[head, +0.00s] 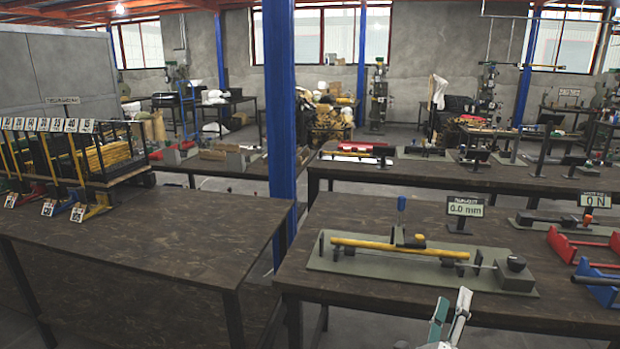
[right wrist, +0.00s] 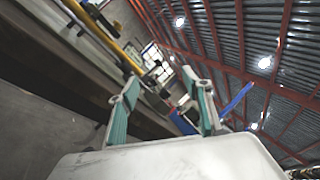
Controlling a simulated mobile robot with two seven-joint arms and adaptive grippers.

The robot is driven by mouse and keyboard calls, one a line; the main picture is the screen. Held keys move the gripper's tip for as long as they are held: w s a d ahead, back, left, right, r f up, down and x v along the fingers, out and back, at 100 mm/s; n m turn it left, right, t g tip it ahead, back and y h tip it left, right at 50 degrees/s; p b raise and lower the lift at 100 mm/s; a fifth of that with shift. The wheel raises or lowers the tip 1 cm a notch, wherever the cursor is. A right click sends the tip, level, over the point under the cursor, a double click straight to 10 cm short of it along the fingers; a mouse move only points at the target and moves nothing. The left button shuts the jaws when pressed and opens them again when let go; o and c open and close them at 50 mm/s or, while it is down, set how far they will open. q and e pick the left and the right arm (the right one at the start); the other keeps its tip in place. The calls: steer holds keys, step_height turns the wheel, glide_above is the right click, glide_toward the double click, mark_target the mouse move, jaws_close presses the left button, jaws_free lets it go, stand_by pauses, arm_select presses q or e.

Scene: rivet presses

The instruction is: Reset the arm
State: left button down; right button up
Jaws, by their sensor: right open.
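My right gripper (head: 451,303) is at the bottom of the head view, in front of the right table's near edge. Its two teal and grey fingers point up, and nothing is between them. In the right wrist view the fingers (right wrist: 163,82) stand apart, with the table seen tilted at the left. A yellow rod (head: 370,245) lies on a measuring fixture (head: 330,267) on the right table, beyond the gripper and apart from it. My left gripper is not in view.
The right table (head: 360,211) also bears a "0.0 mm" display (head: 465,208), a "0 N" display (head: 594,200), a red stand (head: 570,243) and a blue stand (head: 600,285). A blue post (head: 281,100) stands between the tables.

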steer(key=s+a+f+n+y, duration=0.5)
steer(key=a+f+n+y, duration=0.15)
steer(key=n, duration=0.55)
steer(key=s+a+f+n+y, duration=0.55)
steer(key=f+n+y, duration=0.25)
steer(key=n, duration=0.3)
steer(key=s+f+n+g+p, duration=0.1)
steer(key=s+f+n+g, duration=0.7)
steer(key=s, duration=1)
step_height(320, 180, down, 6)
steer(key=n, duration=0.3)
steer(key=shift+d+n, duration=0.2)
steer(key=shift+n, duration=0.1)
steer(key=shift+d, duration=0.1)
stand_by(1.0)
